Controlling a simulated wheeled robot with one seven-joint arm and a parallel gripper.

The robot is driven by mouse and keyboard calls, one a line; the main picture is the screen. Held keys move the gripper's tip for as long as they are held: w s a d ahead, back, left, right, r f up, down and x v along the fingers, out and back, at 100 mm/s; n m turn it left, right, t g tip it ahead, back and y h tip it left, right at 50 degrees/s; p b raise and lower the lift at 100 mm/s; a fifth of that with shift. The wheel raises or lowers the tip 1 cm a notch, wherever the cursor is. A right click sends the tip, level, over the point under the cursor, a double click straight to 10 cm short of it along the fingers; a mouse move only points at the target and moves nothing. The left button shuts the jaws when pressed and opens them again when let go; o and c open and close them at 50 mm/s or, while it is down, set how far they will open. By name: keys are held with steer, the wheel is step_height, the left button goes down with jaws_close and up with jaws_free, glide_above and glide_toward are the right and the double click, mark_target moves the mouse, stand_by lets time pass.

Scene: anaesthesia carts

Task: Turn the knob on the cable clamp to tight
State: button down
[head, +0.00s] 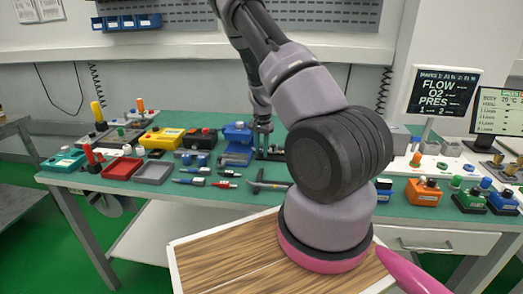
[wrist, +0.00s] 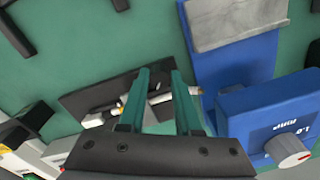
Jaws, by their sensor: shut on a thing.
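In the wrist view my gripper (wrist: 161,80) points down over a dark flat plate with a pale metal rod (wrist: 158,99), which looks like the cable clamp. Its two green fingers stand on either side of the rod's middle, closed on a small part there. The fingers and palm hide much of that part, so the knob and its setting cannot be made out. In the head view my gripper (head: 263,148) reaches down to the green bench, just right of a blue device. The clamp is mostly hidden there.
The blue device (wrist: 245,100) with a grey-topped section and a white dial (wrist: 288,150) stands close on the right in the wrist view. In the head view, a yellow box (head: 162,138), a red tray (head: 122,168) and several tools crowd the bench's left side.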

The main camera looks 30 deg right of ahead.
steer(key=shift+m, duration=0.6)
steer(key=c, duration=0.9)
jaws_free()
steer(key=shift+r, duration=0.1)
step_height(320, 180, up, 11)
steer(key=shift+s+f, duration=0.15)
